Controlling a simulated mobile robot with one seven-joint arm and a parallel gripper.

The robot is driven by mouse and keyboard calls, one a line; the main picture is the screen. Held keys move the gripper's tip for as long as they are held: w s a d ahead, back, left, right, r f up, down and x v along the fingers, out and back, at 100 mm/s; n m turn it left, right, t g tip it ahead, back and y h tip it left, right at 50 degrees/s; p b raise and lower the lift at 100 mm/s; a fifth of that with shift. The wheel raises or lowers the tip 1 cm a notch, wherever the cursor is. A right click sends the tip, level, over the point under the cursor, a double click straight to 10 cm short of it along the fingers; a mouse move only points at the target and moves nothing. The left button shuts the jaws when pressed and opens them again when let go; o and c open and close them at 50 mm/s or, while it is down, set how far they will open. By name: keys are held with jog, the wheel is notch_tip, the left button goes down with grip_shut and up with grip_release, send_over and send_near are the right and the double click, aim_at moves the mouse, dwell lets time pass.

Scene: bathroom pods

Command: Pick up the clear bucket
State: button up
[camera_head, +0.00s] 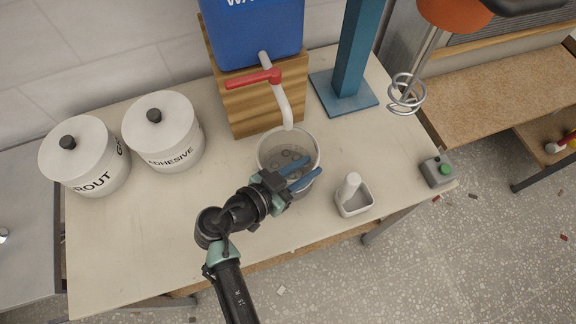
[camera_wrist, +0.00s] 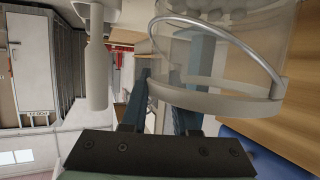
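The clear bucket (camera_head: 272,150) stands upright on the table under the tap, with several dark round shapes visible inside. My gripper (camera_head: 314,167) reaches its near right side with two blue fingers apart. One finger overlaps the bucket and the other lies outside it. In the wrist view the bucket's pale rim (camera_wrist: 225,106) and grey wire handle (camera_wrist: 240,45) are close. One finger shows through the clear wall and the other is left of it, so the fingers appear to straddle the wall. Contact cannot be told.
A blue water container (camera_head: 255,35) on a wooden block (camera_head: 262,98) has a red-handled tap (camera_head: 255,78) above the bucket. A grey tray with a white bottle (camera_head: 352,195) stands close on the right. Adhesive (camera_head: 165,135) and grout (camera_head: 85,160) canisters are left. The table's front left is clear.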

grip_shut()
jog(key=shift+s+f, duration=0.1)
jog(key=shift+s+f, duration=0.1)
jog(key=shift+f, duration=0.05)
dwell(0.8)
